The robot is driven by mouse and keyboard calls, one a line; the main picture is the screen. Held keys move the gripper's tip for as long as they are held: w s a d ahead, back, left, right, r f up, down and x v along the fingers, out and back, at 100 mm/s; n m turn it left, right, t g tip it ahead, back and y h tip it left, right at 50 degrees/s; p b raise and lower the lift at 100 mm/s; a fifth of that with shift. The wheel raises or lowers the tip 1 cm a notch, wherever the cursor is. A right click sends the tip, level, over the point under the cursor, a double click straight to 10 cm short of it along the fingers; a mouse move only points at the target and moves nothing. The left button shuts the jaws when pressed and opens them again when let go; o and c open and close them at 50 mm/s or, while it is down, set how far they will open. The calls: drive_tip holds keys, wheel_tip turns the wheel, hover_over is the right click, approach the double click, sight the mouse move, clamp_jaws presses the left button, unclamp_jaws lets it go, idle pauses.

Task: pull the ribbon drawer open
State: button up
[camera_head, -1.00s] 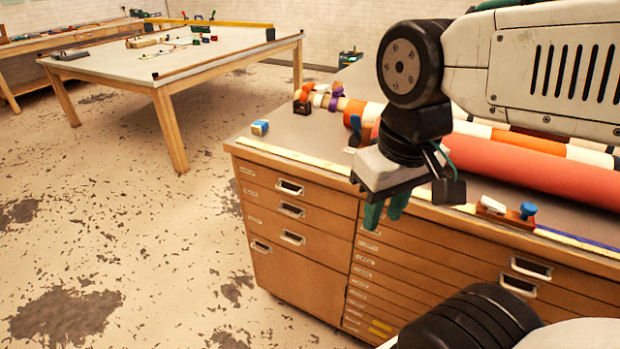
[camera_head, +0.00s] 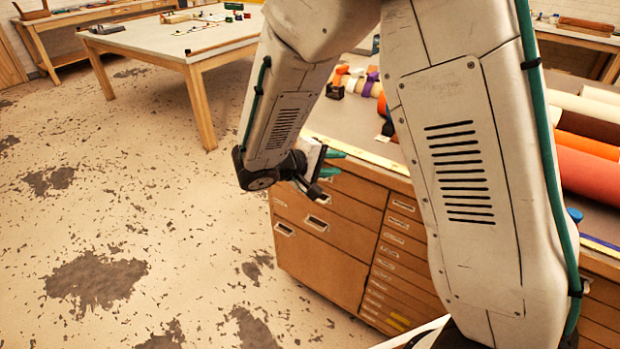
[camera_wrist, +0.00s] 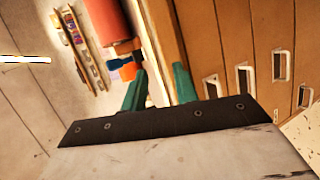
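The wooden drawer cabinet (camera_head: 318,262) stands in the middle of the head view, its drawer fronts flush and shut. Its left column has a few drawers with pale metal pulls, including a middle drawer pull (camera_head: 317,223) and a lower pull (camera_head: 284,229). The labels are too small to read, so I cannot tell which drawer is the ribbon one. My gripper (camera_head: 331,163) is at the cabinet's upper front edge, beside the top drawers, its green fingers apart and empty. In the wrist view, my gripper (camera_wrist: 160,88) is open, with several pulls (camera_wrist: 243,80) to its right.
A blue-knobbed tool (camera_wrist: 122,62) shows near the fingers in the wrist view. A pale work table (camera_head: 190,45) stands behind left. The floor left of the cabinet is clear.

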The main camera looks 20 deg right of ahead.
drive_tip(key=w+a+f+n+t, duration=0.4)
drive_tip(key=w+a+f+t, duration=0.2)
drive_tip(key=a+f, duration=0.3)
drive_tip(key=f+x, duration=0.1)
drive_tip(key=x, duration=0.7)
drive_tip(key=shift+s+d+f+y, duration=0.25)
drive_tip(key=shift+d+f+y, duration=0.05)
drive_tip(key=shift+f, duration=0.05)
drive_tip(key=shift+c, duration=0.2)
clamp_jaws()
